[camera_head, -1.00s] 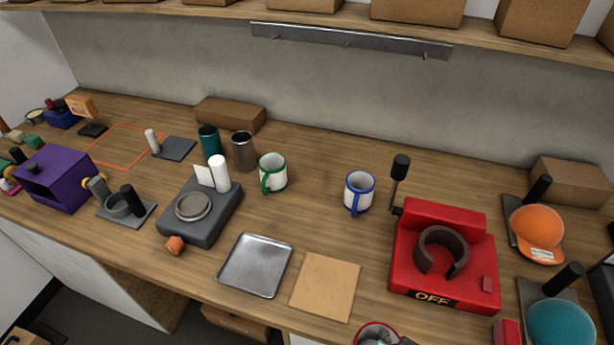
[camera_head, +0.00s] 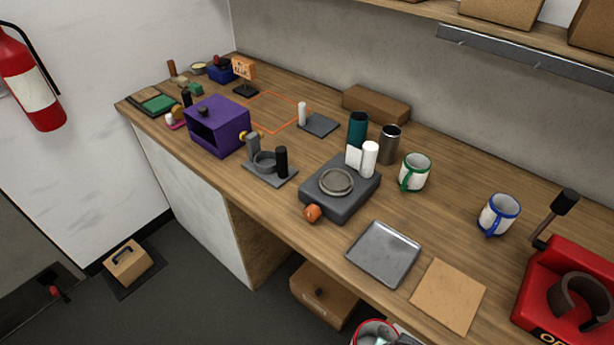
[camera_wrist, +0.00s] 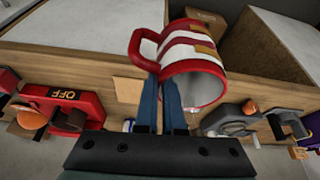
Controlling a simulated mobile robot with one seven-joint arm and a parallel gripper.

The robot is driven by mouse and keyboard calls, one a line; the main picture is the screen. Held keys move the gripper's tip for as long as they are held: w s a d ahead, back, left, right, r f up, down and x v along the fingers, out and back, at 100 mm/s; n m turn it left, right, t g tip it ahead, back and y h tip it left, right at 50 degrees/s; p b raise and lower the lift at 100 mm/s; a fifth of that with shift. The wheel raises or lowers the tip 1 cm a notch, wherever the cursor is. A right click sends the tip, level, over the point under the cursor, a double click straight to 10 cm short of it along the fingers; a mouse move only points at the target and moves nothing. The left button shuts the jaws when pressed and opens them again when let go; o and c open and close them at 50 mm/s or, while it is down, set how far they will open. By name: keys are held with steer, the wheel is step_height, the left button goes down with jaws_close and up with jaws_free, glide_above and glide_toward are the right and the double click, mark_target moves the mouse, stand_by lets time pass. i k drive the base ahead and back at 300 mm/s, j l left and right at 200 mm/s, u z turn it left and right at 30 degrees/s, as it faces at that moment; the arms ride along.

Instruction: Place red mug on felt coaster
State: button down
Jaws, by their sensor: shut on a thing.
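The red mug (camera_wrist: 190,48), with white stripes and a white inside, is in the wrist view; its red rim (camera_head: 376,325) shows at the bottom edge of the head view. My gripper (camera_wrist: 160,88) is shut on the mug near its handle; the exact contact is partly hidden by the fingers. The mug is held in front of the counter's front edge, off the counter. A flat tan square (camera_head: 447,297), which looks like the felt coaster, lies bare on the counter near the front edge, right of a metal tray.
The metal tray (camera_head: 384,253) lies left of the tan square. A red machine (camera_head: 565,290) stands to its right. A green-trimmed mug (camera_head: 414,172) and a blue-trimmed mug (camera_head: 498,215) stand behind. A grey scale-like device (camera_head: 341,198) and a purple box (camera_head: 216,125) stand further left.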

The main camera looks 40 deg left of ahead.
mark_target(161, 105)
steer(key=j+u, duration=0.35)
steer(key=i+u, duration=0.15)
steer(key=u, duration=0.2)
steer(key=i+j+u, duration=0.1)
steer(key=j+u, duration=0.25)
steer(key=i+j, duration=1.1)
steer(key=j, duration=0.15)
steer(key=i+j, duration=1.1)
steer(key=j, duration=0.15)
